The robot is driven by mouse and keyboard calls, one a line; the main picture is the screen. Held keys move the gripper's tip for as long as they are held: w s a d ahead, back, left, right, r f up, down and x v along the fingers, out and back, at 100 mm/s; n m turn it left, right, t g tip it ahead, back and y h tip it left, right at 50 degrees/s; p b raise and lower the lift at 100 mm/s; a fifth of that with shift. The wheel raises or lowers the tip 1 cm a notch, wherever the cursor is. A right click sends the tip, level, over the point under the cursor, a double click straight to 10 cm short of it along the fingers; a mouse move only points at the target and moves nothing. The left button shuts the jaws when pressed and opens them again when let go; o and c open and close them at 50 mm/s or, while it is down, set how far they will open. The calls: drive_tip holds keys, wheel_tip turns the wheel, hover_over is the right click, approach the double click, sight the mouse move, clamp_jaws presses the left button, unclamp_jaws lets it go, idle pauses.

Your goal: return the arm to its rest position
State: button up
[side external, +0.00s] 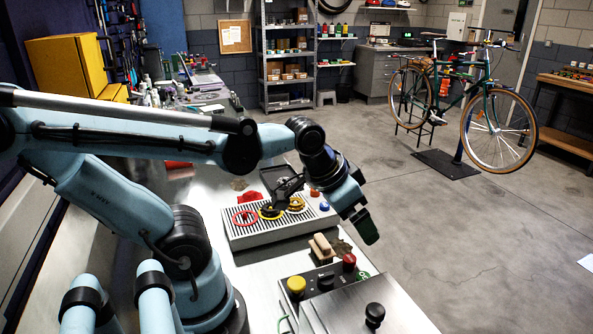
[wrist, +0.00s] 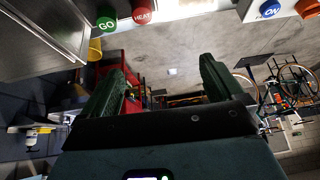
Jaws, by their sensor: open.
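My arm reaches across the bench from the left in the side external view. My gripper (side external: 366,228) hangs at its end, pointing down and to the right, above the bench edge near the control box. In the wrist view my gripper (wrist: 165,82) shows two dark green fingers standing wide apart. Nothing is between them, and the floor and room show through the gap. The gripper touches nothing that I can see.
A ribbed tray (side external: 265,236) holds red, yellow and tan rings. A wooden block (side external: 321,247) lies nearby. A control box (side external: 355,304) has yellow, red and black knobs. GO (wrist: 106,19) and HEAT (wrist: 143,13) buttons show in the wrist view. The floor right of the bench is clear before the bicycle (side external: 470,105).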

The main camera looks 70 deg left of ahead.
drive_tip(key=shift+d+r+t, duration=0.15)
drive_tip(key=shift+d+t, duration=0.45)
drive_tip(key=shift+d, duration=0.15)
drive_tip(key=shift+c, duration=0.4)
idle(0.4)
